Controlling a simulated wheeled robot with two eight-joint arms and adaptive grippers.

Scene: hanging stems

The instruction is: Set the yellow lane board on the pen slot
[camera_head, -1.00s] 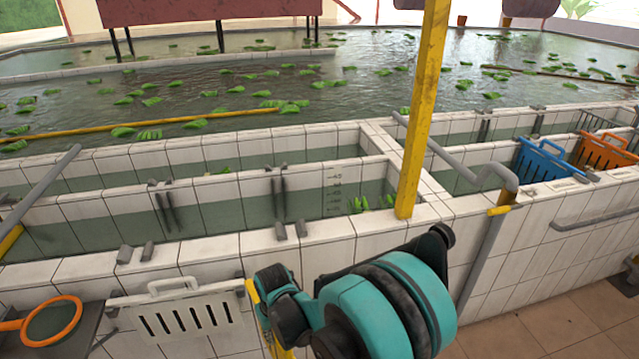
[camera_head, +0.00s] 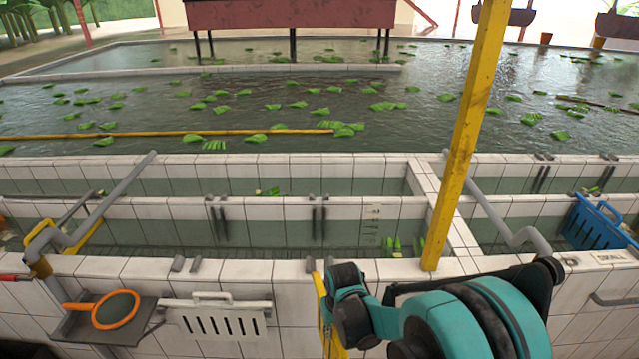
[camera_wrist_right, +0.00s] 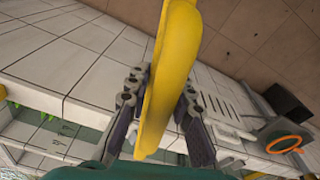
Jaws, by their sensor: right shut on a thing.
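The yellow lane board (camera_head: 325,318) hangs upright, seen nearly edge-on, in front of the tiled tank wall in the head view. It shows large in the right wrist view (camera_wrist_right: 166,75). My right gripper (camera_wrist_right: 157,108) is shut on it, with a dark finger on each side. In the head view the teal right wrist hides much of the gripper. Which pair is the pen slot I cannot tell. My left gripper is not in view.
A white slotted board (camera_head: 212,321) hangs on the front wall, left of the yellow board. An orange hoop net (camera_head: 115,309) lies on a grey shelf. A yellow post (camera_head: 466,130) rises from the rim at right.

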